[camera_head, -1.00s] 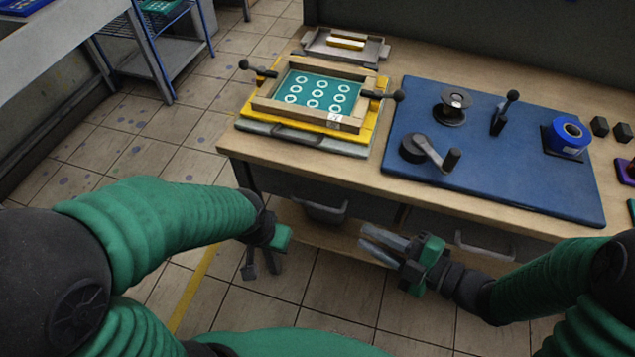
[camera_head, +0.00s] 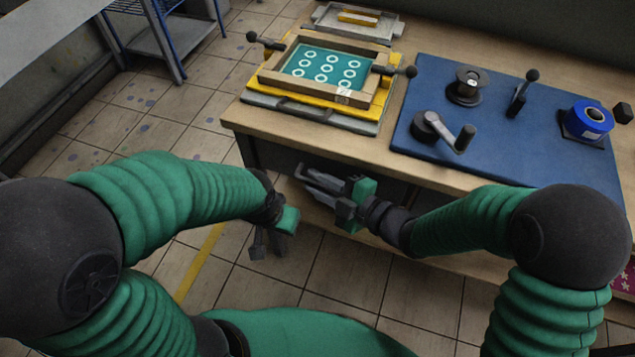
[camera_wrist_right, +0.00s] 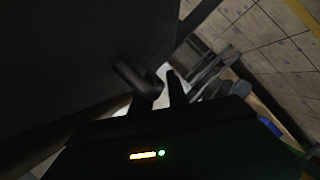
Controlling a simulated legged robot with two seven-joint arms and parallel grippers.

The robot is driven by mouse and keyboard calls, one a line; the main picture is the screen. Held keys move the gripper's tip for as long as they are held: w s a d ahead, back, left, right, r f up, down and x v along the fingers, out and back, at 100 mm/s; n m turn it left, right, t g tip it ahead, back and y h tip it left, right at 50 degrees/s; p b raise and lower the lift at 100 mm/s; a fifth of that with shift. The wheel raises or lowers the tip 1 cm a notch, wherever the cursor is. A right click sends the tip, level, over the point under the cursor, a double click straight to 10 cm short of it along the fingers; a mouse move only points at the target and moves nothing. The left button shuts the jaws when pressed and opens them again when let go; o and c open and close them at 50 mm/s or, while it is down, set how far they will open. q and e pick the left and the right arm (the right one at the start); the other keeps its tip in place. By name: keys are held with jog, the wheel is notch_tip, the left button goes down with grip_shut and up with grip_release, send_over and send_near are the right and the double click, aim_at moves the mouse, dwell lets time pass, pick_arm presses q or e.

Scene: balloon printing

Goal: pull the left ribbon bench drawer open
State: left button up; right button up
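The left ribbon bench drawer (camera_head: 272,157) is a dark front under the left end of the wooden bench top in the head view. It looks shut. My left gripper (camera_head: 268,246) hangs open and empty over the floor, left of the right one.
The bench top (camera_head: 395,170) holds a printing frame (camera_head: 325,68) on a yellow base and a blue mat (camera_head: 500,170) with a crank, spool, lever and blue tape roll. A blue-legged rack (camera_head: 165,45) stands at the back left. Tiled floor is clear in front.

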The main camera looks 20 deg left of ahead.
jog(key=shift+a, duration=0.15)
jog(key=shift+c, duration=0.4)
jog(key=shift+c, duration=1.2)
grip_shut()
jog(key=shift+f, duration=0.1)
